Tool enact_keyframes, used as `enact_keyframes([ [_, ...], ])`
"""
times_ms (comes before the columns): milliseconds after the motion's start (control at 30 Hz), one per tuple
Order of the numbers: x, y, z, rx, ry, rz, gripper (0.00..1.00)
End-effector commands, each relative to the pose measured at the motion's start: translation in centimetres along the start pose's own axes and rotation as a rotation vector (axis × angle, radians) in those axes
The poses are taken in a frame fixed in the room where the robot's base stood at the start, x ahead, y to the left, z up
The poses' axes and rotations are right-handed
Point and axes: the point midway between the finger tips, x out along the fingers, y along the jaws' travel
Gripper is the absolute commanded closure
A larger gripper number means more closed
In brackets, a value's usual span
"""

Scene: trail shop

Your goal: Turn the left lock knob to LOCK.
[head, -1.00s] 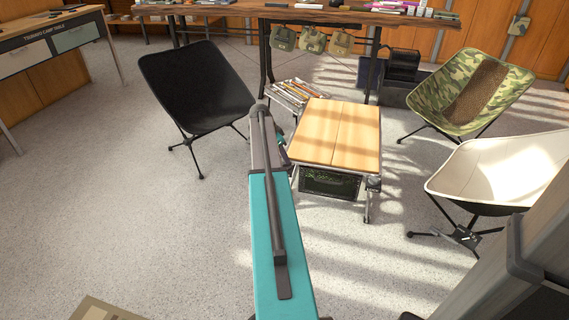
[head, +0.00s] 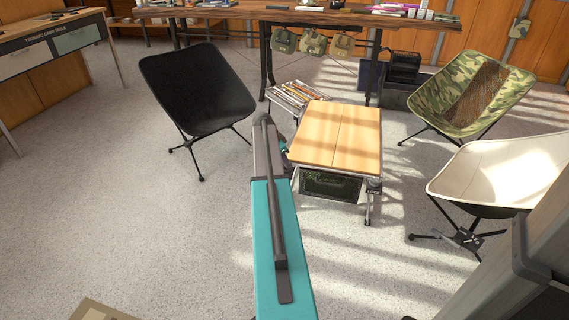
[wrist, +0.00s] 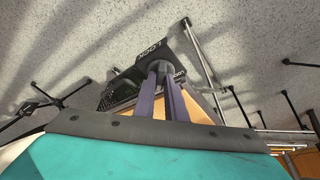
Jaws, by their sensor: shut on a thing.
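The folding table (head: 340,133) has a light wooden top in two halves and metal legs. In the wrist view, its left lock knob (wrist: 161,68) is dark and sits by a black plate (wrist: 152,48) with white lettering that appears to read LOCK. More small lettering, partly hidden, is to the right of the knob. My gripper (wrist: 162,76) has its two purple-grey fingers shut on the knob. The knob's exact angle is hard to read. In the head view my arm hides the knob and most of my gripper at the table's left side.
A black chair (head: 198,90) stands left of the table. A camouflage chair (head: 470,92) and a cream chair (head: 490,172) stand to the right. A rack (head: 295,95) and a long wooden counter (head: 225,12) are behind. Open floor (head: 180,240) lies at the front left.

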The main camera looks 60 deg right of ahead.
Motion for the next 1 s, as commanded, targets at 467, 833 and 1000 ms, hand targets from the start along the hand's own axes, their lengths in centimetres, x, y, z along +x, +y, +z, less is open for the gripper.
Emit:
enact_keyframes([
  [467, -0.05, 0.46, -0.14, -0.084, -0.014, -0.024, 1.00],
  [833, -0.12, 0.74, -0.34, -0.308, -0.014, -0.118, 1.00],
  [1000, -0.04, 0.81, -0.34, -0.430, -0.014, -0.168, 1.00],
])
